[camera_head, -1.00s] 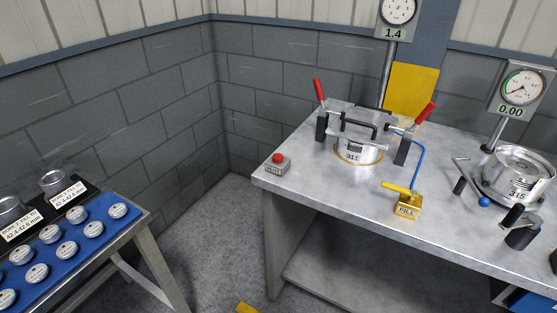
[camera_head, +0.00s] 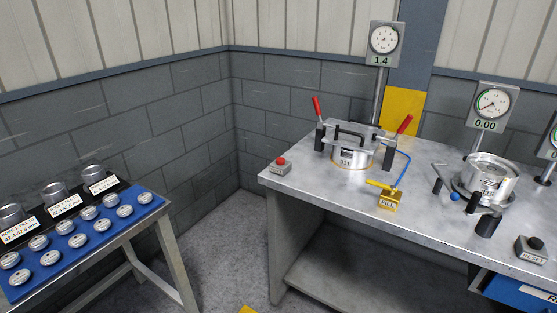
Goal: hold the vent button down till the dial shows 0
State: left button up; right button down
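A red button on a small grey box (camera_head: 280,165) stands at the left front corner of the metal bench; its label is too small to read for sure. The dial (camera_head: 383,41) on a post behind the left fixture shows 1.4 on its readout. A clutch marked 311 (camera_head: 350,158) sits in that fixture under a black-handled bar, with red-handled clamps (camera_head: 317,106) at its sides. A yellow valve labelled FILL (camera_head: 388,198) stands in front, with a blue hose running from it. Neither gripper is in view.
A second dial (camera_head: 492,105) reads 0.00 above another clutch fixture (camera_head: 486,178). A RESET box (camera_head: 531,249) is at the right front. A stand with a blue tray (camera_head: 70,248) of silver discs is at left. Floor shows between stand and bench.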

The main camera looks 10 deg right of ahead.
aim_at(280, 161)
jog(key=u, duration=0.2)
jog(key=i, duration=1.15)
jog(key=z, duration=0.25)
